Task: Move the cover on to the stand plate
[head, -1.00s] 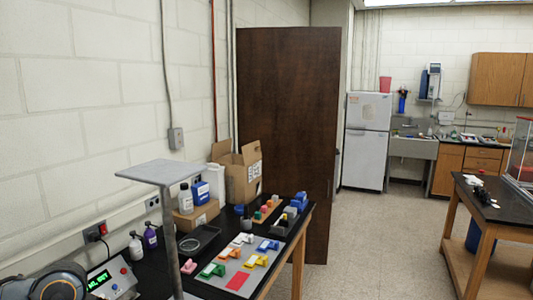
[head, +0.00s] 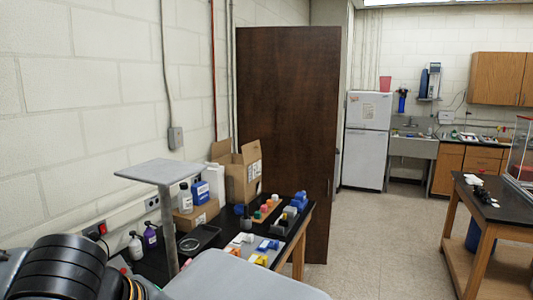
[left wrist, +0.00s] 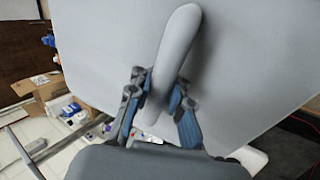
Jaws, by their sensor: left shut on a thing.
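The stand plate (head: 163,171) is a flat grey square on top of a grey post, at the left of the middle in the head view. The cover (head: 232,278) is a light grey slab with rounded corners at the bottom of the head view, lower in the picture and to the right of the stand plate, apart from it. In the left wrist view the cover (left wrist: 240,70) fills most of the picture, with a rounded handle (left wrist: 178,45). My left gripper (left wrist: 157,103) is shut on that handle. The gripper is hidden in the head view. My right gripper is not in view.
Behind the stand, a black bench (head: 283,250) carries a cardboard box (head: 240,175), white and purple bottles, a black tray (head: 198,240) and colored blocks. A wall is on the left. Another table (head: 500,208) stands at the right, with open floor between.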

